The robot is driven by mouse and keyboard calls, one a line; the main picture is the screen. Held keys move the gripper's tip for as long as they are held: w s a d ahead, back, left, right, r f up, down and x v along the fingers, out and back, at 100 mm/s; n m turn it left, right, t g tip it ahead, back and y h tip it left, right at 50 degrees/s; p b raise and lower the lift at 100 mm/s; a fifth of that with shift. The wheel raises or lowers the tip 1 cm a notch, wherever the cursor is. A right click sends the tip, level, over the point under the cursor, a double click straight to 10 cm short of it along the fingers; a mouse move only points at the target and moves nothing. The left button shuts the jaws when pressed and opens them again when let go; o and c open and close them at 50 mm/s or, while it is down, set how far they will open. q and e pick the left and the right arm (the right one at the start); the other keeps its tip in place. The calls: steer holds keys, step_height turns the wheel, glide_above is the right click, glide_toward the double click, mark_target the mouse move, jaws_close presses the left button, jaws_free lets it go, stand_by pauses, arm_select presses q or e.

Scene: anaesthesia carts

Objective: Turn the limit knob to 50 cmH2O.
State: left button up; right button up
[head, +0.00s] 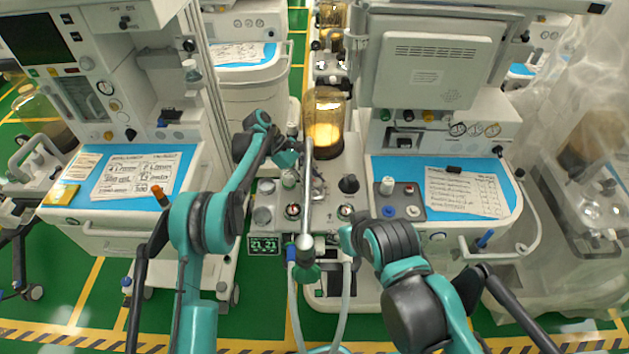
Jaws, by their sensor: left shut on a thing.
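The anaesthesia cart's grey valve block stands at the centre, below an amber canister (323,125). A small pale knob with a greenish tint (289,181) rises on the block's left side; I take it for the limit knob. Its scale is too small to read. My left gripper (291,165) reaches in from the left, shut at the top of this knob, and its fingers partly hide it. A black knob (348,184) stands to the right.
A silver tube with a ball end (305,241) stands in front of the block, with pale hoses below. A small display (264,244) is at its left. Blue-topped work surfaces with papers (462,192) (138,177) flank the block. A large monitor housing (433,65) rises behind right.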

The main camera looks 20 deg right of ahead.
arm_select(q)
steer(key=shift+m+g, duration=0.3)
steer(key=shift+m, duration=0.2)
steer(key=o, duration=1.2)
steer(key=v, duration=0.7)
steer(key=shift+w+r, duration=0.15)
steer(key=shift+r, duration=0.05)
